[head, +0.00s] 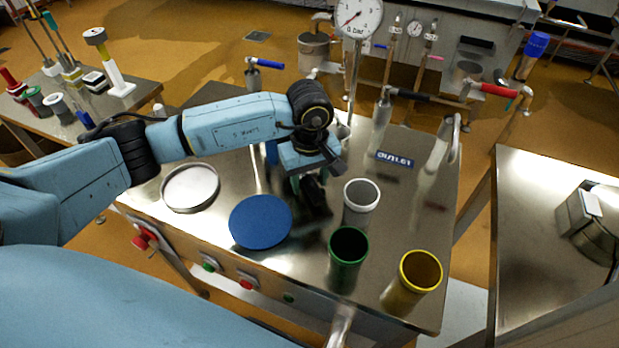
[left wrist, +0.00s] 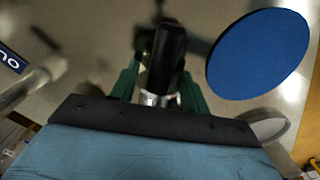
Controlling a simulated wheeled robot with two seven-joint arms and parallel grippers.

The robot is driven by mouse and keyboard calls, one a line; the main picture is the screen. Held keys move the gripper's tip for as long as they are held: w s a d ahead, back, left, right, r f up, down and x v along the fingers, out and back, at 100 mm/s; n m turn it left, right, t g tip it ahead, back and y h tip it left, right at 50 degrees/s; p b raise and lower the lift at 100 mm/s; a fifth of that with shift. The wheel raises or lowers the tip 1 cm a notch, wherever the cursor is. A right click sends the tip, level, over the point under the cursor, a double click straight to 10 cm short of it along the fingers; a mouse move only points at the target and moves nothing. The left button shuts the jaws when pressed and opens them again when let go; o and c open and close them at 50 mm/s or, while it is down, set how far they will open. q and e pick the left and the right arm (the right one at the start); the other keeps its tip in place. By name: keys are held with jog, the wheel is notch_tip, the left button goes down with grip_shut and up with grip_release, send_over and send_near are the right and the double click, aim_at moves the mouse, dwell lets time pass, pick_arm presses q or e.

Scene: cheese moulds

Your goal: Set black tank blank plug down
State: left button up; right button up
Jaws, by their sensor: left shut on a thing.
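The black tank blank plug (head: 316,196) is a dark, roughly cylindrical piece at the middle of the steel table (head: 300,262). My left gripper (head: 305,180) is above it and shut on it. In the left wrist view the black plug (left wrist: 166,55) stands out between the green fingers of my left gripper (left wrist: 160,88), with a pale metallic part at its near end. I cannot tell whether the plug touches the table. My right gripper is not in view.
Close to the plug are a blue disc (head: 261,222), a white-rimmed mould (head: 360,205), a green mould (head: 347,258) and a yellow mould (head: 412,280). A white round dish (head: 190,187) lies left. Valves and pipes with a gauge (head: 357,16) stand behind. The table's front centre is bare.

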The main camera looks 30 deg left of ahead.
aim_at(309, 179)
pick_arm(q)
jog(key=shift+f, duration=0.15)
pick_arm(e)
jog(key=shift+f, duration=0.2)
pick_arm(q)
jog(key=o, duration=1.1)
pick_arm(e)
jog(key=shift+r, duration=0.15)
pick_arm(q)
jog(key=shift+r, duration=0.4)
notch_tip(309, 179, up, 12)
jog(key=p, duration=0.1)
jog(key=shift+f, duration=0.2)
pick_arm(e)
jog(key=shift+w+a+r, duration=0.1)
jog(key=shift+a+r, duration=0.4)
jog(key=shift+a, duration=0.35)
